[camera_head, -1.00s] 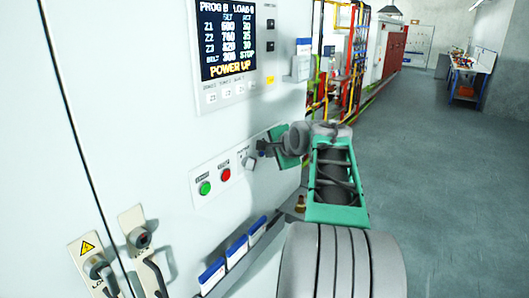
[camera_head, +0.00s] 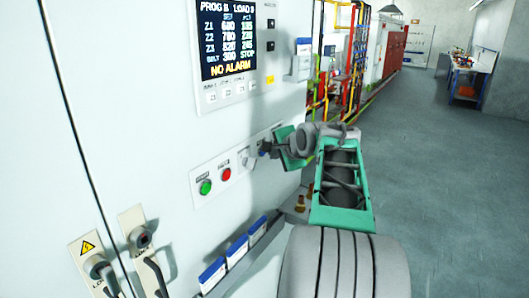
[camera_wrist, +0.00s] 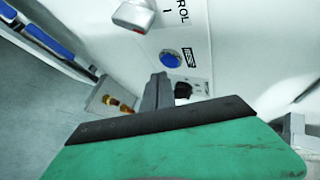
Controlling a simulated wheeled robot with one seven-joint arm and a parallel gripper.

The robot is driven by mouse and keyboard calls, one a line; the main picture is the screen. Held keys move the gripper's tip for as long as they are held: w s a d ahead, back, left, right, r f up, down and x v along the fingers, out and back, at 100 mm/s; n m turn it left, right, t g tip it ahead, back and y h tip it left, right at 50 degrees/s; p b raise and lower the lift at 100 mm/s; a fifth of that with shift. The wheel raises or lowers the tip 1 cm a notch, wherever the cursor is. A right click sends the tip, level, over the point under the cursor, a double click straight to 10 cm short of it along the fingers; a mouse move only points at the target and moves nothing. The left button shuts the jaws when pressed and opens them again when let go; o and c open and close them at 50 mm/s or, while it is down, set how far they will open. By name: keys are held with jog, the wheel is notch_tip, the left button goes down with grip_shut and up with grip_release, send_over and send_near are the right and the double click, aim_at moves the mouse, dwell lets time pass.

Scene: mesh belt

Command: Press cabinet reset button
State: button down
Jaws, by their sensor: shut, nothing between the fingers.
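The round blue reset button (camera_wrist: 171,59) sits on the white cabinet panel in the wrist view, beside a small label. My gripper (camera_wrist: 160,78) is shut and empty, its grey fingertips just below the button in that view. A small gap shows between them and the button in the picture; depth is hard to judge. In the head view my gripper (camera_head: 264,147) is at the right end of the cabinet's button strip, and it largely hides that end. The display (camera_head: 227,40) reads NO ALARM on its bottom line.
A green button (camera_head: 205,187) and a red button (camera_head: 226,174) sit left of my gripper. A black knob (camera_wrist: 183,90) is beside the fingers. Grey floor to the right is open.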

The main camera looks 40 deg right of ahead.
jog(key=shift+s, duration=0.1)
jog(key=s, duration=0.1)
jog(key=s+d, duration=0.1)
jog(key=s, duration=0.2)
jog(key=shift+s+d, duration=0.3)
jog(key=shift+d, duration=0.05)
dwell(0.5)
